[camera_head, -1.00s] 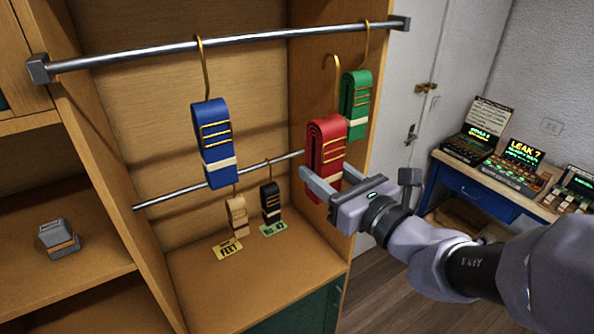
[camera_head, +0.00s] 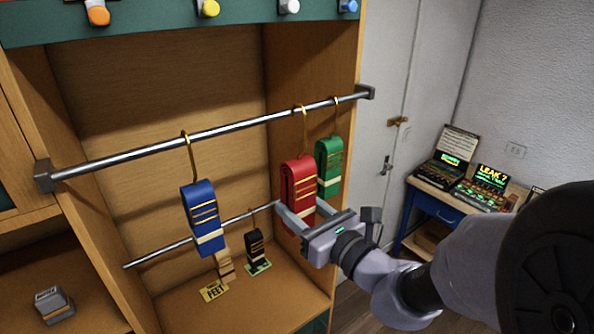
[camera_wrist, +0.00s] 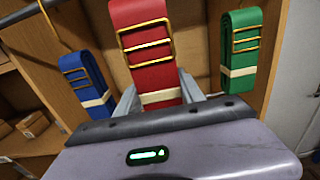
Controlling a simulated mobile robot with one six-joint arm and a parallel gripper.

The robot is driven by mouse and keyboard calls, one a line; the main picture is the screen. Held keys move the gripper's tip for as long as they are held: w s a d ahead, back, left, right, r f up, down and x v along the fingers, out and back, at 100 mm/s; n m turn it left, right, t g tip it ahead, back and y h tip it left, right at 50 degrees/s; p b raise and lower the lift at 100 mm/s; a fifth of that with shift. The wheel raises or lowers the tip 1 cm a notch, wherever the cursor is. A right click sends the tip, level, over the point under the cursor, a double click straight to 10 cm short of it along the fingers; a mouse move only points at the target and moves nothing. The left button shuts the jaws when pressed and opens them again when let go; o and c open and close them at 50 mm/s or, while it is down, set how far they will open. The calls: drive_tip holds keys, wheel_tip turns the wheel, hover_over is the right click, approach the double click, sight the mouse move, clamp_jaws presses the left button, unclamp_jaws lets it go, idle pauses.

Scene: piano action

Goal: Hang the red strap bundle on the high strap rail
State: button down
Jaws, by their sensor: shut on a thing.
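The red strap bundle (camera_head: 299,190) has a brass hook (camera_head: 303,117) at its top. In the head view the hook reaches up to the high strap rail (camera_head: 215,132); I cannot tell whether it bears on the rail or is just in front of it. My gripper (camera_head: 296,218) is shut on the lower part of the red bundle, one finger on each side. In the wrist view the red bundle (camera_wrist: 145,45) stands upright between the fingers (camera_wrist: 160,95), its hook out of frame. The blue bundle (camera_head: 203,218) and green bundle (camera_head: 329,160) hang from the high rail on either side.
A lower rail (camera_head: 195,238) holds a tan bundle (camera_head: 225,266) and a black bundle (camera_head: 257,250). Cabinet side walls (camera_head: 345,60) flank the rails. Coloured knobs (camera_head: 208,8) line a green board above. A bench (camera_head: 425,184) with devices stands right.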

drive_tip(key=w+a+f+b, duration=0.1)
drive_tip(key=w+a+f, duration=0.2)
drive_tip(key=w, duration=0.4)
drive_tip(key=shift+a, duration=0.9)
drive_tip(key=shift+w, duration=0.1)
drive_tip(key=c, duration=0.6)
unclamp_jaws()
drive_tip(key=shift+c, duration=0.2)
